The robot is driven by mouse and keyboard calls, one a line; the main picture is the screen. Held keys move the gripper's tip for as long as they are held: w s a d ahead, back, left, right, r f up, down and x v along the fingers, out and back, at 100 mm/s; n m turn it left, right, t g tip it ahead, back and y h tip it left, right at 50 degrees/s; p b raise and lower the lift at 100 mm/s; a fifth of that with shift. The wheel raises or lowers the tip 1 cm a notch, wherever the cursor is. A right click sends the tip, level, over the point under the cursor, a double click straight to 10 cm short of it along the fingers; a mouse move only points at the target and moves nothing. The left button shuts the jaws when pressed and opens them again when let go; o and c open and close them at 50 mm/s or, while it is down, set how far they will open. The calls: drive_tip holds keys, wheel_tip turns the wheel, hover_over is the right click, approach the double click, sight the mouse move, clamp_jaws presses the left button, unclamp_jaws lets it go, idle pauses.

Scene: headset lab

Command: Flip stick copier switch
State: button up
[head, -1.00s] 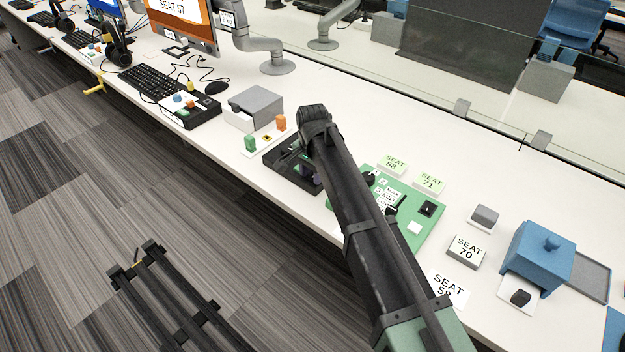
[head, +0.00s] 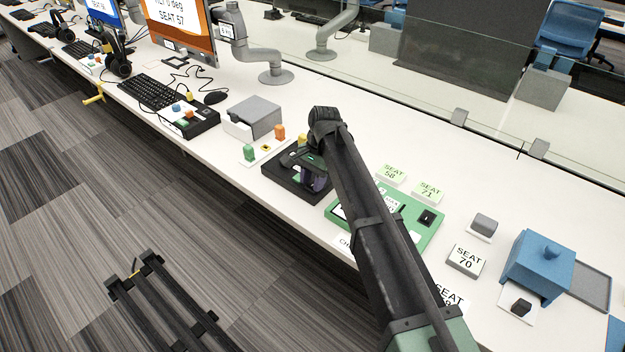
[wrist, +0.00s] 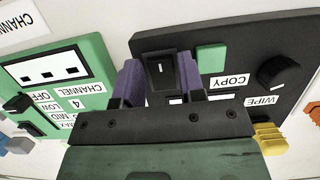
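The stick copier (head: 280,190) is a black box on the white desk, partly hidden by my arm in the head view. In the wrist view, the copier (wrist: 210,35) shows COPY and WIPE labels, a green square and a black knob (wrist: 278,73). Its black rocker switch (wrist: 161,70), with a small white mark, lies between the two purple fingers of my gripper (wrist: 159,82). The fingers are apart, one on each side of the switch; I cannot tell whether either touches it. In the head view, my gripper (head: 316,178) is low over the copier.
A green channel panel (head: 428,236) sits close beside the copier; it also shows in the wrist view (wrist: 85,58). A yellow stick (head: 302,140), orange stick (head: 279,131) and green stick (head: 249,153) stand nearby. A grey box (head: 255,115) is behind.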

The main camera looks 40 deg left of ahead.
drive_tip(key=p+v, duration=1)
drive_tip(key=shift+r, duration=0.35)
drive_tip(key=shift+w, duration=0.1)
